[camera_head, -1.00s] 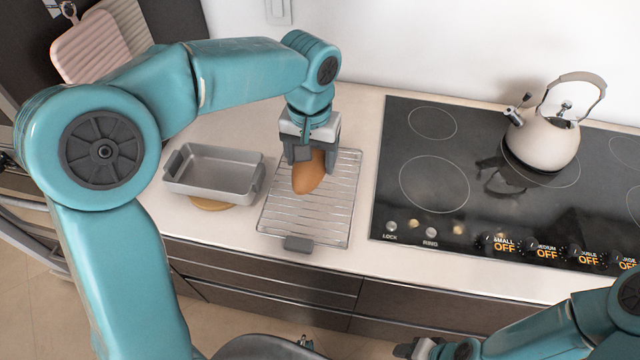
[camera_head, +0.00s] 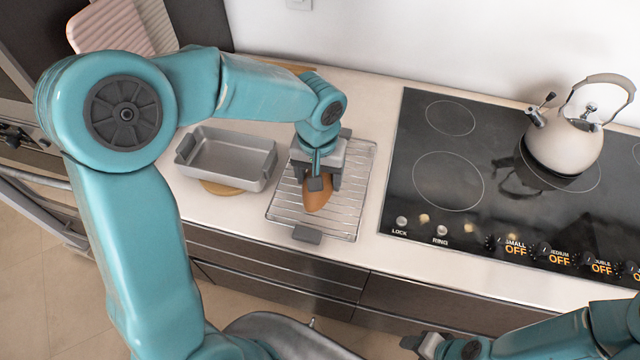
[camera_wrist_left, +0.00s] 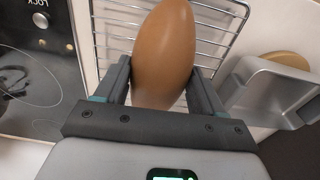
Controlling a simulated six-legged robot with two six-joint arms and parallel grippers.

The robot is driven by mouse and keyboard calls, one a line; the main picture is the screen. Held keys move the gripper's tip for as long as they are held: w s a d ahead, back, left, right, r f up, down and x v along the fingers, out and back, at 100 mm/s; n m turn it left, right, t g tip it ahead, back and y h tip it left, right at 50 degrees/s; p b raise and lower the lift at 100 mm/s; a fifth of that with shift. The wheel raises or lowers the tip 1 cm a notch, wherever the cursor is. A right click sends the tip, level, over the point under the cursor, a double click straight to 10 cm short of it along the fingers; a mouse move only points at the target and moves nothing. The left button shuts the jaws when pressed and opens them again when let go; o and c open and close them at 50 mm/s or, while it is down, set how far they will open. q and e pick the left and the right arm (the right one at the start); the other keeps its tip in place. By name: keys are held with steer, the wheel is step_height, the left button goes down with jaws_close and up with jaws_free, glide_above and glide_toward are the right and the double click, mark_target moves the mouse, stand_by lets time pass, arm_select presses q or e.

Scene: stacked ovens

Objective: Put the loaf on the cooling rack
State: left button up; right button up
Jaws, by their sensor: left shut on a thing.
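The brown, oval loaf (camera_head: 318,190) is at my left gripper (camera_head: 320,185), over the wire cooling rack (camera_head: 345,205). In the left wrist view the loaf (camera_wrist_left: 165,55) sits between the two dark fingers of my left gripper (camera_wrist_left: 162,85), which is shut on it. The rack's bars (camera_wrist_left: 222,18) show behind the loaf. The loaf is low over the rack; whether it touches the wires I cannot tell. My right gripper (camera_head: 425,343) is at the bottom of the head view, away from the rack, its fingers too small to read.
A grey loaf pan (camera_head: 225,160) stands left of the rack, on a round wooden board (camera_head: 220,189). The black cooktop (camera_head: 450,180) with a cream kettle (camera_head: 565,140) lies to the right. The counter's front edge runs close to the rack.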

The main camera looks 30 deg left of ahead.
arm_select(q)
steer(key=f, duration=0.3)
steer(key=shift+s+a+f, duration=0.15)
steer(key=shift+s+f, duration=0.1)
steer(key=shift+f, duration=0.05)
steer(key=shift+w+f, duration=0.15)
steer(key=shift+w, duration=0.05)
steer(key=shift+s+f, duration=0.15)
steer(key=shift+s, duration=0.05)
steer(key=o, duration=1.3)
steer(key=shift+o, duration=0.4)
steer(key=shift+w, duration=0.2)
steer(key=shift+s+r, duration=0.1)
steer(key=shift+r, duration=0.35)
steer(key=r, duration=1.1)
steer(key=shift+s+r, duration=0.25)
steer(key=shift+s, duration=0.1)
